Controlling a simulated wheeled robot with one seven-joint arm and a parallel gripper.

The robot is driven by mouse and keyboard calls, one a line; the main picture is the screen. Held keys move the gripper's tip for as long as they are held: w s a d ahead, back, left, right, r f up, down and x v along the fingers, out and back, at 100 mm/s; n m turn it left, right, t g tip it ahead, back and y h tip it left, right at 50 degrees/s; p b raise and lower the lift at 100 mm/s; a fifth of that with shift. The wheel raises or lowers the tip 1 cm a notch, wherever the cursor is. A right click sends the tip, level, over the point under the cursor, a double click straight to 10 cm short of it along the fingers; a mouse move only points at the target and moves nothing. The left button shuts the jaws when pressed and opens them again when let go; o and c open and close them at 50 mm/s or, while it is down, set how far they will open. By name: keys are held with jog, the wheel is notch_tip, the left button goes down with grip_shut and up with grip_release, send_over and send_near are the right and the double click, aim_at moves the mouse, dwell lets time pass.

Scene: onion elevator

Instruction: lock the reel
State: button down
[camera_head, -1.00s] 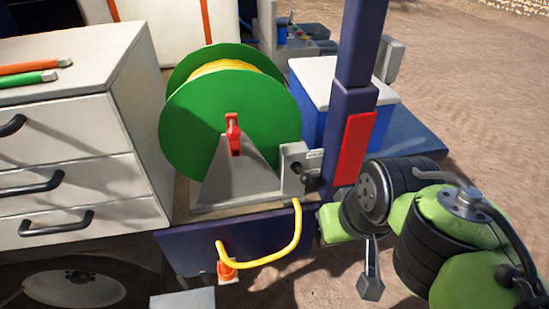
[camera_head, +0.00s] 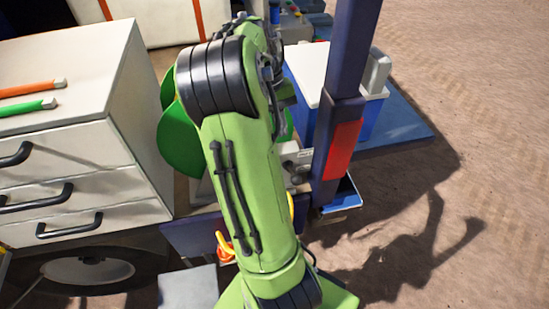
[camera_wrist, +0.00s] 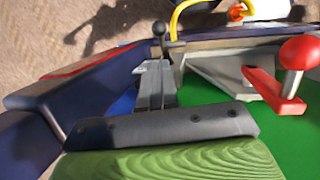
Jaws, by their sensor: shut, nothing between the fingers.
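The reel's green disc (camera_head: 182,140) is mostly hidden behind my arm in the head view. In the wrist view the green disc (camera_wrist: 220,112) fills the lower right. The reel's red crank (camera_wrist: 268,88) with a round red knob (camera_wrist: 299,52) lies to the right there. A black ball-tipped lever (camera_wrist: 159,30) stands just beyond my fingertips. My gripper (camera_wrist: 154,66) is shut and empty, pointing toward that lever; I cannot tell whether it touches. My gripper is hidden behind the arm in the head view. The grey reel stand (camera_wrist: 210,72) shows beside the lever.
A white drawer cabinet (camera_head: 70,140) stands left of the reel. A dark blue post (camera_head: 345,90) with a red panel (camera_head: 343,147) rises close on the right. A yellow hose (camera_wrist: 178,20) runs near the lever. Open paved ground (camera_head: 470,120) lies to the right.

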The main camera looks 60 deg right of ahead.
aim_at(295, 175)
jog(key=b+x, duration=0.1)
jog(key=x, duration=1.3)
jog(key=shift+s+a+f, duration=0.1)
jog(key=shift+s, duration=0.05)
